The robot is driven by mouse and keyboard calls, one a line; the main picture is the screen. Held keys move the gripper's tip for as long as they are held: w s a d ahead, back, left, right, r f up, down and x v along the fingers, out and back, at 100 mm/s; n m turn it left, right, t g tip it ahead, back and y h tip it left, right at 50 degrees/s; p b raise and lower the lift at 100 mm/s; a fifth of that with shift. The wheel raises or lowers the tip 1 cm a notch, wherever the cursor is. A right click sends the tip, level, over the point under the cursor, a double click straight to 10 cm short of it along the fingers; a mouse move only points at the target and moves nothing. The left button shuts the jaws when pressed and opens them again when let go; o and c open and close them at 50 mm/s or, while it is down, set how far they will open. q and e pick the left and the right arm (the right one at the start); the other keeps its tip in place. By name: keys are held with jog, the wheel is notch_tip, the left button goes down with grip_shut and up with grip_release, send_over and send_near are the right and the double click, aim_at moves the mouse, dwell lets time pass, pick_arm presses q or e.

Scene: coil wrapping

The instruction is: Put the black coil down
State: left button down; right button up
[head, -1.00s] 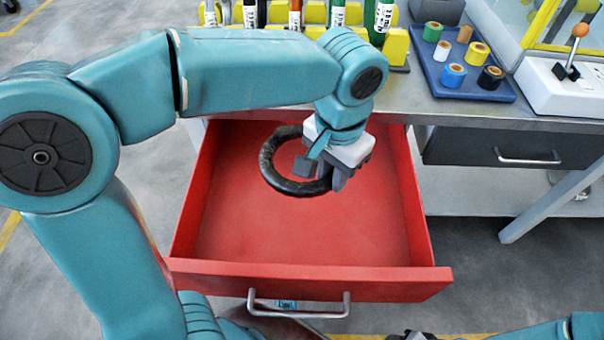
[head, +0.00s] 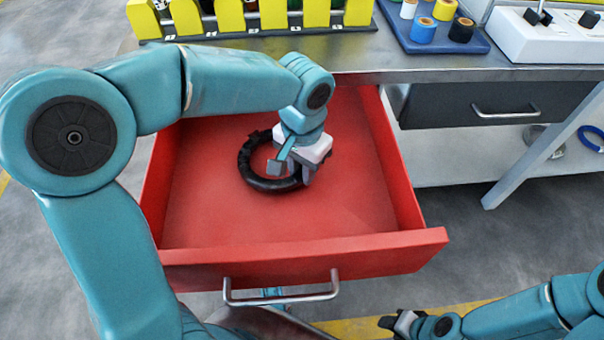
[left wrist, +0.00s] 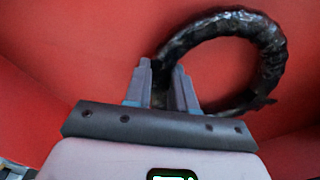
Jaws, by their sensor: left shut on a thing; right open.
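The black coil (head: 262,184) is a taped ring inside the open red drawer (head: 300,225). My left gripper (head: 294,176) is shut on the coil's right side in the head view. In the left wrist view the fingers (left wrist: 161,88) close on the near left part of the coil (left wrist: 272,55), and the ring extends to the right above the red drawer floor. The coil appears low in the drawer; I cannot tell whether it touches the floor. My right gripper (head: 392,322) is open and empty at the bottom of the head view, outside the drawer.
The drawer's front wall and handle (head: 282,296) face me. Above it is a grey worktop (head: 350,55) with a yellow rack (head: 185,18) and a blue tray (head: 470,42) of tape rolls. A closed dark drawer (head: 500,108) is at the right. The drawer floor around the coil is bare.

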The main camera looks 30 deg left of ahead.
pick_arm(q)
jog(key=shift+s+d+f, duration=0.1)
jog(key=shift+s+f, duration=0.1)
jog(key=shift+f, duration=0.3)
jog(key=shift+r, duration=0.1)
pick_arm(e)
jog(key=shift+f, duration=0.25)
pick_arm(q)
jog(key=c, duration=0.9)
grip_release()
jog(key=shift+c, duration=0.2)
notch_tip(320, 180, up, 12)
jog(key=p, duration=0.5)
pick_arm(e)
jog(key=r, duration=0.4)
jog(key=shift+s+a+r, duration=0.3)
jog(key=shift+s+a, duration=0.05)
